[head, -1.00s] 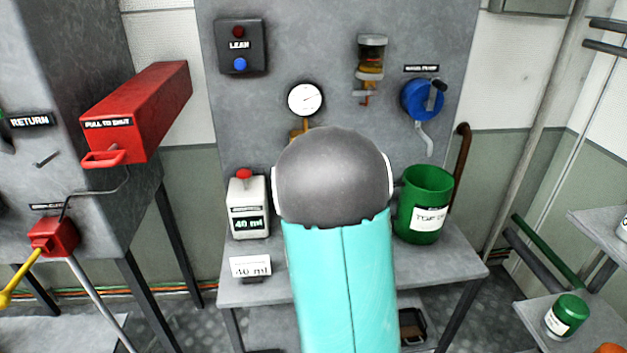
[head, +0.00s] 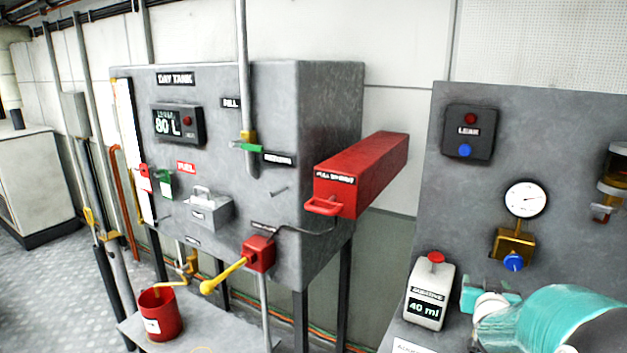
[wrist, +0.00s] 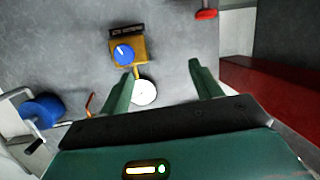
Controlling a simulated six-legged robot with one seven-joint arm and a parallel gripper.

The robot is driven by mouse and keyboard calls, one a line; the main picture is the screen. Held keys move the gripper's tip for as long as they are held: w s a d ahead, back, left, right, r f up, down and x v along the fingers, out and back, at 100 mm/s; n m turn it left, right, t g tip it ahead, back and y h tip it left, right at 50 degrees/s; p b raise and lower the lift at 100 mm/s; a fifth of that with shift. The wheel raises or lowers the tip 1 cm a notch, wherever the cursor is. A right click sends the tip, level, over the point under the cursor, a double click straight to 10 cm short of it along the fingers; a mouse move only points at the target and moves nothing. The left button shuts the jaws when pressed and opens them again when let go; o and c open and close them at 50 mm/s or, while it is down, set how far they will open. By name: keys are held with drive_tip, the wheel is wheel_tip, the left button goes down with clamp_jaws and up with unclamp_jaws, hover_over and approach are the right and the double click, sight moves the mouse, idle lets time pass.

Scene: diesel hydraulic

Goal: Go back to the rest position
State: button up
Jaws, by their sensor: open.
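My gripper (wrist: 162,80) is open in the wrist view, its two green fingers apart with nothing between the tips. It faces the grey panel. A brass valve block with a blue knob (wrist: 124,54) and a white round gauge (wrist: 144,92) show beyond the fingers, the gauge close to the left finger. In the head view my teal arm reaches in at the lower right, in front of the panel's lower part. I cannot make out the gripper's fingers there.
Left of my arm stands a white 40 ml bottle (head: 430,291) with a red cap. A red box with a handle (head: 362,172) juts from the grey day tank (head: 330,100). A yellow lever (head: 224,274) sticks out below. A red bucket (head: 160,314) stands lower left.

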drive_tip(key=s+a+r+n+g+y, duration=0.1)
drive_tip(key=s+a+r+g+y, duration=0.2)
drive_tip(key=a, duration=0.9)
drive_tip(key=s+a+n+g+y, duration=0.2)
drive_tip(key=s+a, duration=0.6)
drive_tip(key=s, duration=0.2)
drive_tip(key=s+a+n+g+y, duration=0.2)
drive_tip(key=s+a, duration=0.5)
drive_tip(key=s, duration=0.4)
drive_tip(key=shift+a+f+g, duration=0.2)
drive_tip(key=shift+a+g, duration=0.2)
